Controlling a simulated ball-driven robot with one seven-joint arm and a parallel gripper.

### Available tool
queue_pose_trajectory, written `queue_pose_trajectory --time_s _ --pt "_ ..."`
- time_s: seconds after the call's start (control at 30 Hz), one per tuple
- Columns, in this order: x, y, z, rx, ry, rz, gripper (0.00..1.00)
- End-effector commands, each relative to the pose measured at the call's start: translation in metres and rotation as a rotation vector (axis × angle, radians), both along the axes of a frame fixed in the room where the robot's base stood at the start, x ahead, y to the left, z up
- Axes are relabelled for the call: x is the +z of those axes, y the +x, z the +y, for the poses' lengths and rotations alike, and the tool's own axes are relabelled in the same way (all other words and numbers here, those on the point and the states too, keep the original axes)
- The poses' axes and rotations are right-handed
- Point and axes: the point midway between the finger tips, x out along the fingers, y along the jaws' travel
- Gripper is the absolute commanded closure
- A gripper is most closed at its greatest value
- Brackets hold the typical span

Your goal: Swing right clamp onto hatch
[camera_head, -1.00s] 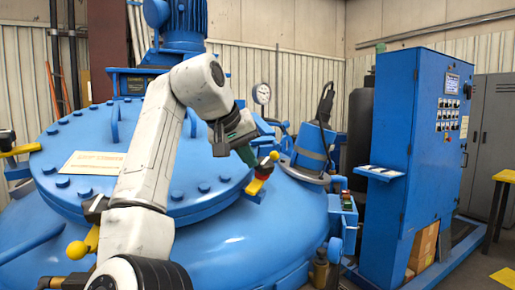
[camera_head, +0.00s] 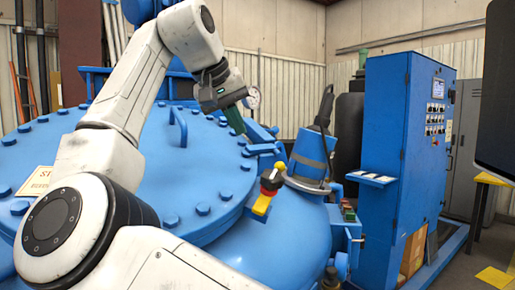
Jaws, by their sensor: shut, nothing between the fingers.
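The blue round hatch (camera_head: 150,165) with bolts around its rim lies on the furnace vessel. The right clamp (camera_head: 262,204), yellow with a black and red middle and a yellow tip, stands tilted at the hatch's right rim. I cannot tell whether its foot presses on the hatch. My gripper (camera_head: 244,135), with a dark body and green fingers, points down and right, above and left of the clamp. Its fingers are shut and empty, with a visible gap to the clamp.
A blue control cabinet (camera_head: 395,150) stands at the right, with a small shelf (camera_head: 371,179) on its side. A blue banded fixture (camera_head: 310,157) and a round gauge (camera_head: 253,97) sit behind the clamp. A lifting handle (camera_head: 178,127) rises from the hatch. A dark panel fills the right edge.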

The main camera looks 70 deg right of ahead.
Motion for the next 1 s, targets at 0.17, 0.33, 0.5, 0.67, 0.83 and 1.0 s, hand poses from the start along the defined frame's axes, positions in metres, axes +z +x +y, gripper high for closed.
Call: queue_pose_trajectory --time_s 0.17,0.33,0.5,0.67,0.83,1.0 --pt "-0.019 -0.002 -0.013 -0.002 0.002 0.001 1.00" --pt "-0.045 -0.006 -0.033 -0.002 0.003 0.001 1.00" --pt "-0.071 -0.009 -0.053 -0.002 0.003 -0.001 1.00" --pt "-0.082 -0.021 -0.070 -0.003 0.001 -0.003 1.00" --pt "-0.087 -0.033 -0.081 -0.002 0.000 -0.001 1.00" --pt "-0.088 -0.037 -0.085 -0.001 -0.001 -0.002 1.00"
